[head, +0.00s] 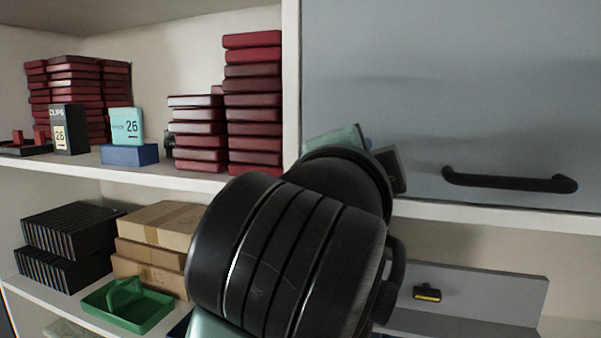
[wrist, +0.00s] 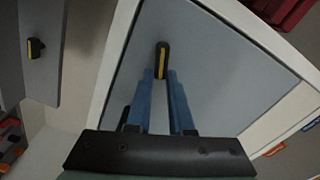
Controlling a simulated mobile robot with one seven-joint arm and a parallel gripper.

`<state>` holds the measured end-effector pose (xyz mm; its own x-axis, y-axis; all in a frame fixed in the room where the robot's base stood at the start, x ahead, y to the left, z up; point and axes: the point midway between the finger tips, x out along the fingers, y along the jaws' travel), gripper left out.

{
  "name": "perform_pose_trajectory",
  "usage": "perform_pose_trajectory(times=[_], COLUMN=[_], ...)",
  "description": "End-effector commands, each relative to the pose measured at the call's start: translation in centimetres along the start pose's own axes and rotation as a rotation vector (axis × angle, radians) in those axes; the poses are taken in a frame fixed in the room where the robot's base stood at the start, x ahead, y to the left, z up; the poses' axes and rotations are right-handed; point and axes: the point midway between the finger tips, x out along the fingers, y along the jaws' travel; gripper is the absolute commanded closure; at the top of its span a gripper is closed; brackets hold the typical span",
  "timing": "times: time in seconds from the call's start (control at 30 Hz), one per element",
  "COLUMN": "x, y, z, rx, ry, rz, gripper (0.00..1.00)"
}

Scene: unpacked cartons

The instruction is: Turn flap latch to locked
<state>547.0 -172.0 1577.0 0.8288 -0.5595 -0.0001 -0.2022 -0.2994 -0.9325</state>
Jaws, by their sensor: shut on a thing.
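A small black latch with a yellow stripe (wrist: 162,50) sits on the grey flap (wrist: 205,45) in the wrist view. My gripper (wrist: 163,77) has its two blue fingers on either side of this latch and is shut on it. The yellow stripe runs nearly up and down in the wrist picture. In the head view the large grey flap (head: 430,80) is closed, with its left edge at a white upright. My black wrist hides the gripped latch and my fingertips there.
A second black and yellow latch (head: 427,293) is on a lower grey panel (head: 500,290); it also shows in the wrist view (wrist: 36,48). A black bar handle (head: 510,181) sticks out of the flap. Red boxes (head: 253,100) and a green tray (head: 128,305) fill the left shelves.

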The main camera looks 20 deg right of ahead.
Motion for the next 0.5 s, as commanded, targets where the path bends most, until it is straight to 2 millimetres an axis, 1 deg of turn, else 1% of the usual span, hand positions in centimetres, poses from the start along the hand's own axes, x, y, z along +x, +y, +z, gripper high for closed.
perform_pose_trajectory(times=[0.03,0.2,0.5], x=[-0.03,-0.03,0.00], y=[0.31,0.53,0.73], z=[0.13,0.11,0.13], rx=[0.045,0.177,0.331], ry=[0.000,0.000,0.001], rz=[-0.003,-0.002,0.000], gripper=[1.00,1.00,1.00])
